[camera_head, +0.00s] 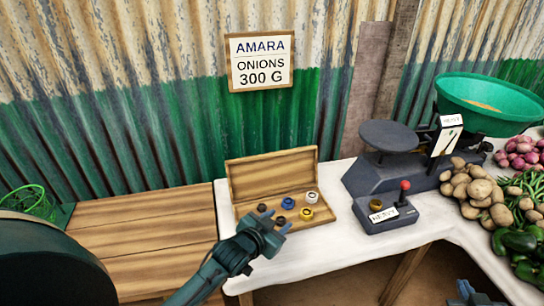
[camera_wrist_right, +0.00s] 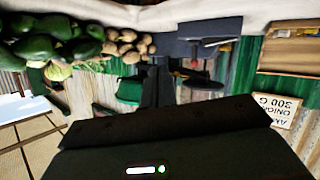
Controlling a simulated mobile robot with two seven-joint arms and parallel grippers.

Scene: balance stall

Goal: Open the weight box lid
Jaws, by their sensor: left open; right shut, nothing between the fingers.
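The wooden weight box (camera_head: 318,222) stands on the white-covered table, and its lid (camera_head: 272,172) is raised, leaning up at the back edge. Inside are a blue weight (camera_head: 288,202), a white one (camera_head: 312,197), a yellow one (camera_head: 306,214) and small dark ones. My left gripper (camera_head: 277,224) is open and empty at the box's front edge, hiding part of it. Whether it touches the box I cannot tell. My right gripper (camera_head: 468,291) is shut and empty, low at the right, away from the box. The box also shows at the right wrist view's edge (camera_wrist_right: 288,60).
A dark scale (camera_head: 365,180) with a round plate and green pan (camera_head: 490,100) stands right of the box. A small unit with a red knob (camera_head: 385,215) sits before it. Potatoes (camera_head: 475,190), onions and green vegetables fill the right. A wooden bench (camera_head: 150,235) lies left.

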